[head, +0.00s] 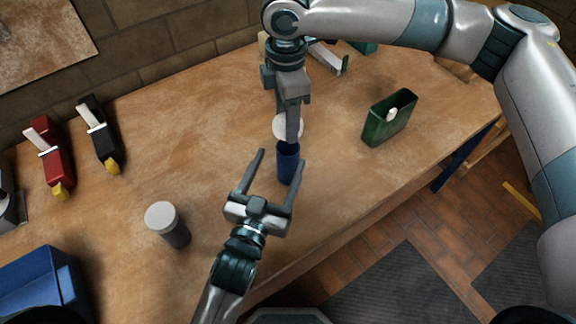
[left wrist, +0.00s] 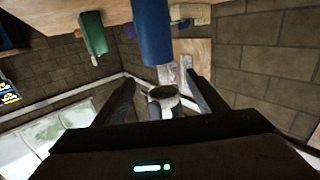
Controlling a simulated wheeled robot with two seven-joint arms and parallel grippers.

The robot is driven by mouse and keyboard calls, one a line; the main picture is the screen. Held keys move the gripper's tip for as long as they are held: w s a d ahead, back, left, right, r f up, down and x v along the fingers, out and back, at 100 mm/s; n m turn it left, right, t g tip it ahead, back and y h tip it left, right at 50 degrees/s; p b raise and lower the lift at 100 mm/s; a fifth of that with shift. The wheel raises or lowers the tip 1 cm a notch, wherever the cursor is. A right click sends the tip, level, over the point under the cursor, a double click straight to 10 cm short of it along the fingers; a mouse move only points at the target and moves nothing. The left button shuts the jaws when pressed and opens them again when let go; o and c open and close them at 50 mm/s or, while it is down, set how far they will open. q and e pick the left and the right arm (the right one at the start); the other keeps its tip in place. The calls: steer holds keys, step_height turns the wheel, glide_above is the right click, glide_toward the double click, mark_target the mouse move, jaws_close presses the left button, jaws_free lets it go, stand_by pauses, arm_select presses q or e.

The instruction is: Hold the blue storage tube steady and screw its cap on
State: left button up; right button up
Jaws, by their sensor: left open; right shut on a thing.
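The blue storage tube (head: 288,166) stands upright on the wooden table in the head view. It also shows in the left wrist view (left wrist: 151,32), which is upside down. My right gripper (head: 293,128) is shut on the white cap (head: 281,130) above the tube. In the left wrist view the cap (left wrist: 163,93) looks apart from the tube's open end, with a gap between. My left gripper (head: 279,164) is open, its fingers pointing toward the tube. I cannot tell whether the tube is between the fingertips. The gripper hides part of the cap.
A grey jar with a pale lid (head: 165,227) stands left of my left gripper. A green bin (head: 389,117) stands right of the tube. A blue bin (head: 42,287) is at lower left. Red (head: 53,162) and black (head: 100,136) tools lie at the left. The table between is clear.

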arm_select(q)
glide_toward(291, 147)
steer(key=shift+w+d, duration=0.1)
steer(key=shift+w, duration=0.15)
steer(key=shift+x, duration=3.6)
steer(key=c, duration=1.6)
arm_select(e)
steer(key=shift+f, duration=2.5)
steer(key=shift+f, duration=0.9)
arm_select(q)
jaws_close()
arm_select(e)
steer(key=shift+f, duration=0.55)
